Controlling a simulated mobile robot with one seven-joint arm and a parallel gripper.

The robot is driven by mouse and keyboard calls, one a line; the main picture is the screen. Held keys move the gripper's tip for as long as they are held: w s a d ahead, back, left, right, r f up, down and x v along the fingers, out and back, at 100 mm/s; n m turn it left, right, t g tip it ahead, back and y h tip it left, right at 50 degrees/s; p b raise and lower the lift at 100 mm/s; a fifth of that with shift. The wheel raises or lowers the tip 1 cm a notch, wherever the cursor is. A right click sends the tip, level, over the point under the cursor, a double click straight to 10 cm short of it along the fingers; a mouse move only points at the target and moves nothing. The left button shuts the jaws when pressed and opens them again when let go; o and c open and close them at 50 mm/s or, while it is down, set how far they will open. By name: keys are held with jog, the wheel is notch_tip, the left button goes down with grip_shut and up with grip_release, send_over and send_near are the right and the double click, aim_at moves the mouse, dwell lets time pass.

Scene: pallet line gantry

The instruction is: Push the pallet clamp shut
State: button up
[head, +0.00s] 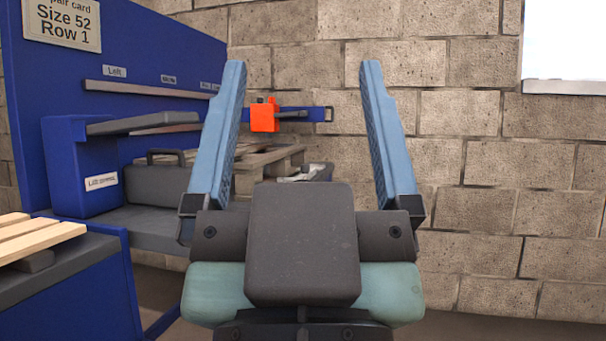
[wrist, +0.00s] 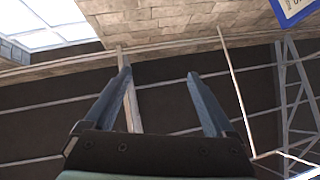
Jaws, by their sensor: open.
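No part in view carries a readable clamp label, so I cannot tell for sure which is the pallet clamp. An orange-red block (head: 264,117) with a small dark lever sits on a blue bar (head: 315,114) in the head view, seen between my fingers. At the left, a dark grey arm (head: 140,123) juts from a blue housing (head: 80,160). My gripper (head: 303,75) is open and empty, its blue fingers pointing up and away. In the wrist view my open gripper (wrist: 158,73) has nothing between its fingers, and neither part shows there.
A wooden pallet (head: 278,158) lies beneath the orange-red block, partly hidden by my gripper. A grey toolbox (head: 158,186) stands on the bench (head: 150,231). Pallet slats (head: 40,239) rest on a blue-sided stand at lower left. A block wall (head: 470,165) closes the back and right.

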jog(key=shift+r, duration=0.3)
jog(key=shift+c, duration=1.2)
notch_tip(320, 180, up, 11)
jog(key=p, duration=1.1)
jog(key=shift+f, duration=0.15)
grip_shut()
notch_tip(320, 180, up, 39)
jog(key=p, duration=3.8)
jog(key=shift+f+p, duration=0.2)
jog(key=shift+p, duration=0.2)
